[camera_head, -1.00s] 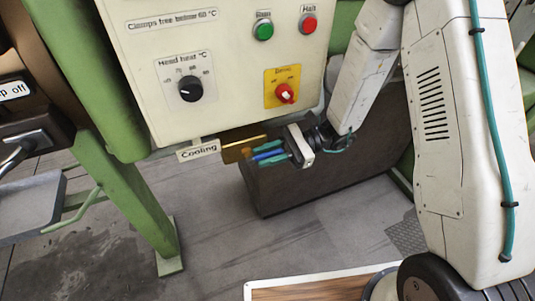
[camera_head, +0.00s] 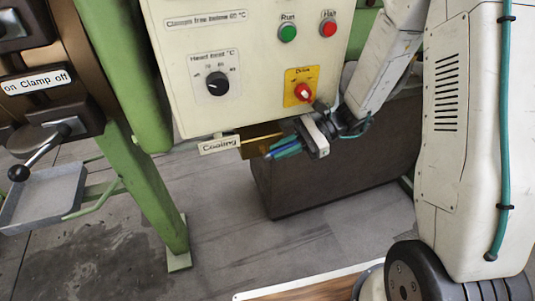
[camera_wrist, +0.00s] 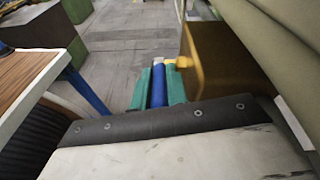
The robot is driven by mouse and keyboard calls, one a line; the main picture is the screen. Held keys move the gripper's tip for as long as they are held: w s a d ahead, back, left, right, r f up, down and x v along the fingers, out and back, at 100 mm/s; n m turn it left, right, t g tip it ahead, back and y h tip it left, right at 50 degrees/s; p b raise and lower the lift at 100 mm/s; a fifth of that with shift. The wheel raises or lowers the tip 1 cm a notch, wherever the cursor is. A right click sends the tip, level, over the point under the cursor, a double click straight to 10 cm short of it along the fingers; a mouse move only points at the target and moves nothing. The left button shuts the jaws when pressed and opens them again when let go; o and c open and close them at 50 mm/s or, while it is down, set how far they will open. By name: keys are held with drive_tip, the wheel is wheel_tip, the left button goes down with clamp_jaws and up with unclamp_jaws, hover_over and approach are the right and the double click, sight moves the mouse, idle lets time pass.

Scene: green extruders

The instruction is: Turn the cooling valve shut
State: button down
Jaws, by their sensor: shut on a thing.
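The cooling valve is a brass-coloured body (camera_head: 262,137) under the control panel, beside a white "Cooling" label (camera_head: 219,145). It also shows as a brass block at the upper right in the wrist view (camera_wrist: 222,62). My gripper (camera_head: 284,149) has teal fingers and is shut on the valve's blue handle (camera_wrist: 158,87).
The cream control panel (camera_head: 250,90) hangs just above my gripper, with a red drive switch (camera_head: 303,92) close over it. A dark brown block (camera_head: 330,165) stands behind and below. A green post (camera_head: 150,190) is at left. Grey floor is open below.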

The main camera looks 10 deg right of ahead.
drive_tip(key=c, duration=1.7)
unclamp_jaws()
drive_tip(key=shift+v, duration=3.95)
